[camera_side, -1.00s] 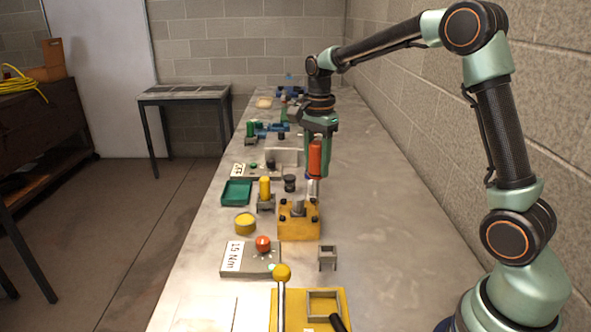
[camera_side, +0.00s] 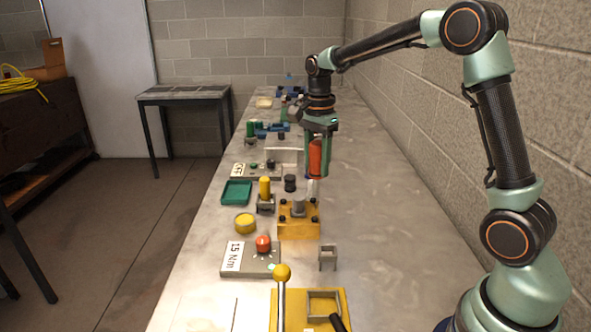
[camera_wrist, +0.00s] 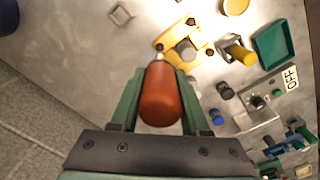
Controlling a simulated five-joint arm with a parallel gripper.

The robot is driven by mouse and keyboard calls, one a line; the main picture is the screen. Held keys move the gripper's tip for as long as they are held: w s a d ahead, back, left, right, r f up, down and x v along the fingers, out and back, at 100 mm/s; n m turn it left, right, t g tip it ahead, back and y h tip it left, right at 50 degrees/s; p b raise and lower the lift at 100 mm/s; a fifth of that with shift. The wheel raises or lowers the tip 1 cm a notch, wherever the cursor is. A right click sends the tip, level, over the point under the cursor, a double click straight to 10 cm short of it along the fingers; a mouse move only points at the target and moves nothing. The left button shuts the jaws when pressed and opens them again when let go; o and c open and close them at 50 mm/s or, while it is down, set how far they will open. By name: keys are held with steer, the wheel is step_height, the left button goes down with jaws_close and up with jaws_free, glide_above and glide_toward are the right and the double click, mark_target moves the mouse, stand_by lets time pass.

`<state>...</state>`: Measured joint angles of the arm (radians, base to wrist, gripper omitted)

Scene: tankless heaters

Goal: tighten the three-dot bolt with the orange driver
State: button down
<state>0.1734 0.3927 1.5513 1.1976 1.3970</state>
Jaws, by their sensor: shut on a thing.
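The orange driver (camera_side: 315,157) is upright in my gripper (camera_side: 317,174), handle up and pale shaft pointing down. In the wrist view the handle (camera_wrist: 160,97) sits between the two green fingers, which are shut on it. The yellow block (camera_side: 298,230) carries a grey round boss and several dark bolts at its corners. The shaft comes down by the block's far right corner, and in the wrist view its end is by a corner bolt of the block (camera_wrist: 168,42). I cannot tell whether it touches the bolt. The dot marks are too small to read.
A grey "15 Nm" box (camera_side: 250,260) with a red knob and a small grey bracket (camera_side: 328,257) are nearer. The bench's right side is clear.

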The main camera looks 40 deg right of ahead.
stand_by(0.3)
steer(key=w+a, duration=0.6)
steer(key=shift+s+d+f, duration=0.1)
steer(key=shift+f, duration=2.8)
steer(key=shift+f, duration=0.65)
stand_by(0.9)
step_height(320, 180, up, 7)
stand_by(1.0)
